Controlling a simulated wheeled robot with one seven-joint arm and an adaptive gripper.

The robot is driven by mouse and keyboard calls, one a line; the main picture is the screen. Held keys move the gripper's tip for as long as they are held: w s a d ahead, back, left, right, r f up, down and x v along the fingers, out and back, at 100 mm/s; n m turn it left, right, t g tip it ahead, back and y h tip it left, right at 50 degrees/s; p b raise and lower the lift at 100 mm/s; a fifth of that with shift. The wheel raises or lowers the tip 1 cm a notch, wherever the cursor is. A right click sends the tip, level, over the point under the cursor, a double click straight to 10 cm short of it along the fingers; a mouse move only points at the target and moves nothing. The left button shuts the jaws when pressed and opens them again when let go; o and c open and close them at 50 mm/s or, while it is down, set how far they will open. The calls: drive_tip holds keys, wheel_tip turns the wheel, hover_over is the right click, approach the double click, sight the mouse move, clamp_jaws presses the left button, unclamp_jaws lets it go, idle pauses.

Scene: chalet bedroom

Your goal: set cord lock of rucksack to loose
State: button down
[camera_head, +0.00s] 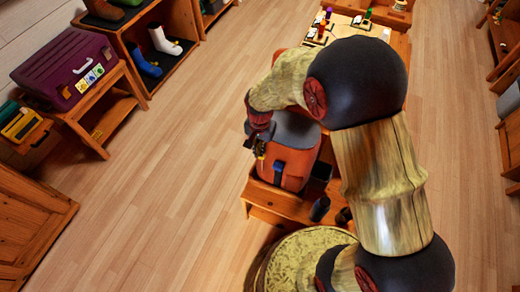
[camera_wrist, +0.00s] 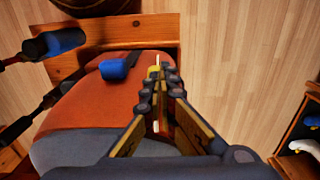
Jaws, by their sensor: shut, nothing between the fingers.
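The rucksack (camera_head: 290,160) is orange with a grey top and stands on a low wooden bench. In the wrist view its orange body (camera_wrist: 100,105) fills the middle left. A small yellow piece (camera_wrist: 154,72), which looks like the cord lock, shows just past my fingertips with a pale cord end above it. The fingers hide part of the cord.
The wooden bench (camera_head: 268,214) has dark-handled items (camera_head: 320,208) near the rucksack. A purple case (camera_head: 65,68) sits on a stand at left. Open floor (camera_head: 175,190) lies between.

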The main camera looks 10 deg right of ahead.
wheel_tip(320, 180, down, 5)
drive_tip(key=shift+b, duration=0.7)
drive_tip(key=shift+r, duration=0.1)
wheel_tip(320, 180, up, 14)
drive_tip(key=p, duration=0.6)
drive_tip(key=shift+p, duration=0.4)
